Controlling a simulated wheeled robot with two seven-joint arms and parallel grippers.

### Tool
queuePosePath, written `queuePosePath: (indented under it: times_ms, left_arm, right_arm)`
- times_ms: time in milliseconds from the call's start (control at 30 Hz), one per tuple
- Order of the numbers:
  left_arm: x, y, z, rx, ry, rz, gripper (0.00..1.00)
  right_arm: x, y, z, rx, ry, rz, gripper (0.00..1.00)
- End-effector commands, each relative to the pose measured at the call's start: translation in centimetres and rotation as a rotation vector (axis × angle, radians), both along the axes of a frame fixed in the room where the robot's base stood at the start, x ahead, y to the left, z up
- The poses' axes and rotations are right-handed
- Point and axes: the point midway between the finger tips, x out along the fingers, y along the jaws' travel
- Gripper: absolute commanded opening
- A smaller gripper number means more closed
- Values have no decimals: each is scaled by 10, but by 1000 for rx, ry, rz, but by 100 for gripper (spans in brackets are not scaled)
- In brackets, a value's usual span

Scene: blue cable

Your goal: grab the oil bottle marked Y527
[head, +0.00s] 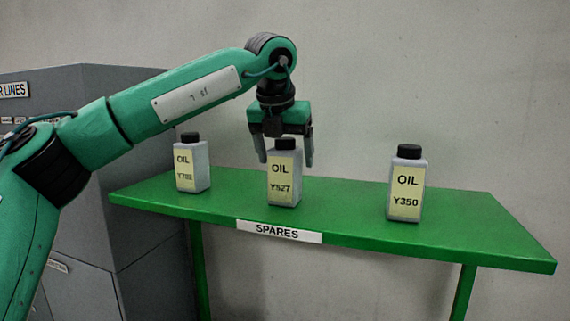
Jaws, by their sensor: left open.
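The oil bottle marked Y527 (284,186) stands upright in the middle of the green table. It is grey with a pale yellow label and a dark cap. My left gripper (285,158) points down over this bottle. Its two fingers are apart, one on each side of the bottle's top, with the cap between them. Whether the fingers touch the bottle cannot be told. My right gripper is not in view.
An oil bottle whose mark looks like Y703 (191,165) stands to the left, and one marked Y350 (406,184) to the right. The green table (470,225) bears a SPARES sign (279,232). A grey cabinet (75,240) stands at the left, a plain wall behind.

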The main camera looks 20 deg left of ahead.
Motion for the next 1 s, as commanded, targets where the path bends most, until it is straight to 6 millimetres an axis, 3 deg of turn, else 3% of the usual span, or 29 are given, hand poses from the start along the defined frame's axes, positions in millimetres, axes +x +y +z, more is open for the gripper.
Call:
queuePosePath:
  times_ms: [333, 633, 1000]
  left_arm:
    - [2, 0, -7, 0, -2, 0, 80]
    - [2, 0, -6, 0, -2, 0, 21]
    - [3, 0, -2, -1, -4, 1, 20]
  right_arm:
    - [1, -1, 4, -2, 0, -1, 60]
    - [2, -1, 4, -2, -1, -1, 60]
    - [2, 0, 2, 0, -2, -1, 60]
